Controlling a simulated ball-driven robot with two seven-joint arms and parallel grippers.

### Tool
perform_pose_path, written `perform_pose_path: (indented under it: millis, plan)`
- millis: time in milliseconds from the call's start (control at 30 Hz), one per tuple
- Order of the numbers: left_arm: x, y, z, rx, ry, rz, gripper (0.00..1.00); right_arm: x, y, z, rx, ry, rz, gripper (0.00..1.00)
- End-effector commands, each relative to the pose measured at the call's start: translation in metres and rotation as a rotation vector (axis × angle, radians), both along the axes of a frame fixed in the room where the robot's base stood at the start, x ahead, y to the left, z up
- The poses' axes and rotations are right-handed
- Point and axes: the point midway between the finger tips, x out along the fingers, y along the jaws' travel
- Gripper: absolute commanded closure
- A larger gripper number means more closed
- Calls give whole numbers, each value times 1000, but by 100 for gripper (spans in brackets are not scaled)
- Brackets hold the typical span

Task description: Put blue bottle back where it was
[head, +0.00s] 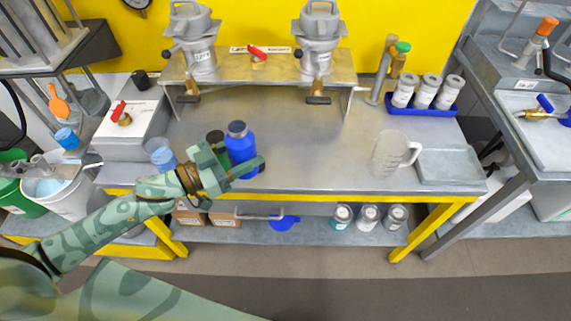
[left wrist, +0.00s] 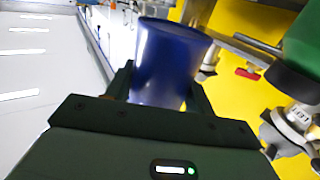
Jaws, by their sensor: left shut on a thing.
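The blue bottle (head: 241,143) has a dark grey cap and is upright above or on the left front part of the metal table (head: 290,150). I cannot tell whether its base touches the table. My left gripper (head: 237,168) is shut around the blue bottle, with its fingers on both sides of it. In the left wrist view the blue bottle (left wrist: 167,62) fills the space between the fingers of my left gripper (left wrist: 158,85). A green bottle with a black cap (head: 215,140) stands just left of the blue bottle, partly hidden by my gripper. My right gripper is not in view.
A clear blue-tinted cup (head: 163,158) stands left of my gripper. Behind is a raised stand with two grey agitators (head: 318,40). A clear pitcher (head: 390,155), a metal plate (head: 448,165) and a blue tray (head: 420,108) with jars are at the right. The table's middle is clear.

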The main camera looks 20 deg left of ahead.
Motion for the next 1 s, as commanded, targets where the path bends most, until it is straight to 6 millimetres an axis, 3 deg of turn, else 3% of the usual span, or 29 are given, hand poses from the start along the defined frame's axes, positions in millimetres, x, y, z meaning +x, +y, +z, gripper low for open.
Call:
perform_pose_path:
  millis: [200,400,767,1000]
  plan:
    - [48,-30,-28,-2,-2,2,82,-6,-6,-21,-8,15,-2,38]
    - [76,-48,-63,-2,3,3,82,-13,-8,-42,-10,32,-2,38]
    - [94,-60,-85,-1,1,2,82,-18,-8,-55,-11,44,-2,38]
    - [97,-63,-124,-3,5,2,82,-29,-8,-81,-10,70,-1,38]
